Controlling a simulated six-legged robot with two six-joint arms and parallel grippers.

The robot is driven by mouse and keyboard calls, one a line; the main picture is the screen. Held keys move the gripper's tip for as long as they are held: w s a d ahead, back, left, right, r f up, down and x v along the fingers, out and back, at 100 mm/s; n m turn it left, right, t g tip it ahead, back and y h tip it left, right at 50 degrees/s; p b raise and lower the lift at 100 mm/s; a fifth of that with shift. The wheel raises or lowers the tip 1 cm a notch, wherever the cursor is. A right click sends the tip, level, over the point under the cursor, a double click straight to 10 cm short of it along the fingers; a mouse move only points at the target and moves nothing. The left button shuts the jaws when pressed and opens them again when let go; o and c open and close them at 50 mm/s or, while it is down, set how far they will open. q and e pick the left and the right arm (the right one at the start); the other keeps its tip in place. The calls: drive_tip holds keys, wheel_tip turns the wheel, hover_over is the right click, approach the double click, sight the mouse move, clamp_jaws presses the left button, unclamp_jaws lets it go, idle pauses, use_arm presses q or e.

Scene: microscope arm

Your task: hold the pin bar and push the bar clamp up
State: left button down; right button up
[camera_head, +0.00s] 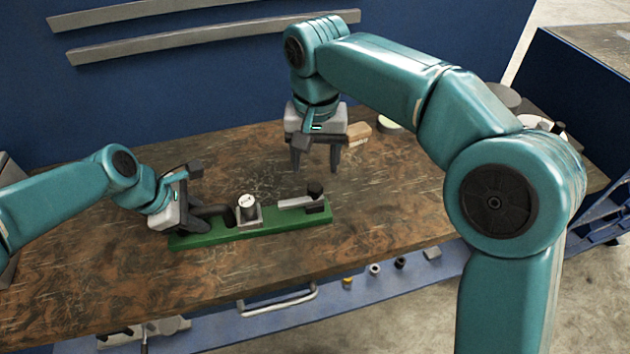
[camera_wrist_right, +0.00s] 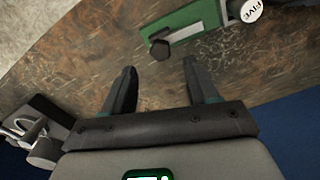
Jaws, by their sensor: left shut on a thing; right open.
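A long green bar (camera_head: 285,221), seemingly the pin bar, lies on the wooden table. On its right end are a flat grey bar (camera_head: 296,203), seemingly the bar clamp, and a black knob (camera_head: 315,189). My right gripper (camera_head: 316,163) is open and empty, above the table behind the knob. In the wrist view the knob (camera_wrist_right: 160,49) lies beyond its fingertips (camera_wrist_right: 159,70).
A small wooden block (camera_head: 358,132) and a pale round dish (camera_head: 388,124) lie behind my right gripper. A blue drawer edge with a metal handle (camera_head: 276,305) lies below the table front. Table in front of the green bar is clear.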

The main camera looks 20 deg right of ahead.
sight(315, 188)
wheel_tip(315, 188, down, 7)
drive_tip(key=shift+a+r, duration=0.1)
drive_tip(key=shift+r, duration=0.05)
